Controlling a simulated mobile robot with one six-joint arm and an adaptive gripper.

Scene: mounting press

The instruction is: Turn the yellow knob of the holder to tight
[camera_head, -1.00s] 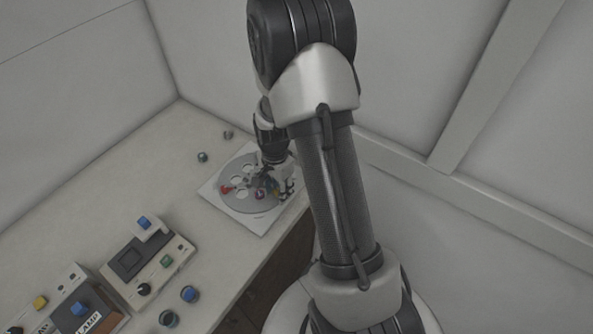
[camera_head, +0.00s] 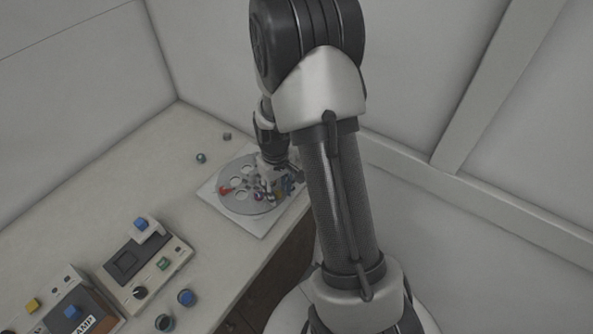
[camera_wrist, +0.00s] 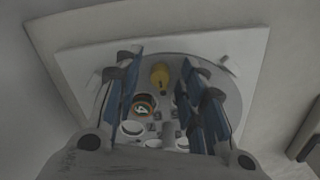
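The holder is a round grey disc (camera_head: 232,203) on a white square plate (camera_head: 262,229) at the near edge of the bench. Its yellow knob (camera_wrist: 160,77) shows in the wrist view, between and beyond my two blue-padded fingers. My gripper (camera_head: 279,187) is over the right part of the disc and hides the yellow knob in the head view. In the wrist view my gripper (camera_wrist: 162,95) is open, with a gap between each finger and the knob. A round dial with a white mark (camera_wrist: 144,106) sits beside the left finger.
A red knob (camera_head: 225,190) stands on the disc's left side. A device with a blue block (camera_head: 141,224) and an amp box (camera_head: 75,309) are at lower left. Two small round items (camera_head: 201,158) (camera_head: 227,136) lie behind the holder. The bench between is clear.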

